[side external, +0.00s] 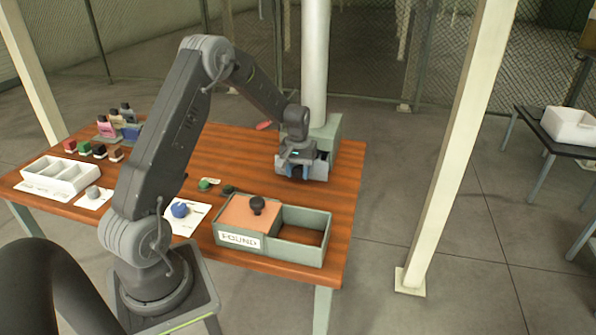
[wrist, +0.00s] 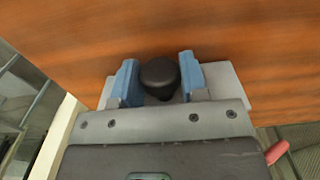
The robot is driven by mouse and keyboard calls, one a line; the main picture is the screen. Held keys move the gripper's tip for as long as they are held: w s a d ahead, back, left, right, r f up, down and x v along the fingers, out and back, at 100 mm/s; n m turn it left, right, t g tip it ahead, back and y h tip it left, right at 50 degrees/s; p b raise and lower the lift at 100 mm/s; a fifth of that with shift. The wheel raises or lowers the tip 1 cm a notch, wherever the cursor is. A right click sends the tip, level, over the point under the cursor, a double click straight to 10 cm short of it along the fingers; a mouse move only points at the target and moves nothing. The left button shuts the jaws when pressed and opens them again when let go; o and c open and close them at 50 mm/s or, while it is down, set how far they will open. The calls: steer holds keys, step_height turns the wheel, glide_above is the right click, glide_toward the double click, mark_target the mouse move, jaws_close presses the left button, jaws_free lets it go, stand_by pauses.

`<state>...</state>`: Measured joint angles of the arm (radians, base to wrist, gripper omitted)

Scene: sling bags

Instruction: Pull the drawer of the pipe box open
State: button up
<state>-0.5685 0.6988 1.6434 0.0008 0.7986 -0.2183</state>
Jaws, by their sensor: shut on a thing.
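The grey-green pipe box (side external: 327,133) stands at the far right of the wooden table, around the foot of a white pipe (side external: 316,60). My gripper (side external: 298,171) is low in front of the box and hides much of its near face, so I cannot tell how far its drawer is out. In the wrist view, the blue fingers of my gripper (wrist: 158,82) are shut on a dark round knob (wrist: 158,72). The drawer itself is not clear in the wrist view.
A box marked FOUND (side external: 240,240) has a salmon lid (side external: 238,213) with a black knob and an open right part. A white divided tray (side external: 58,176), small coloured bags and cards lie to the left. Bare table (side external: 345,185) lies right of my gripper.

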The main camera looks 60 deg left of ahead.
jaws_close()
steer(key=s+d, duration=0.7)
steer(key=shift+w, duration=0.1)
steer(key=o, duration=0.9)
jaws_free()
steer(key=shift+o, duration=0.2)
step_height(320, 180, up, 14)
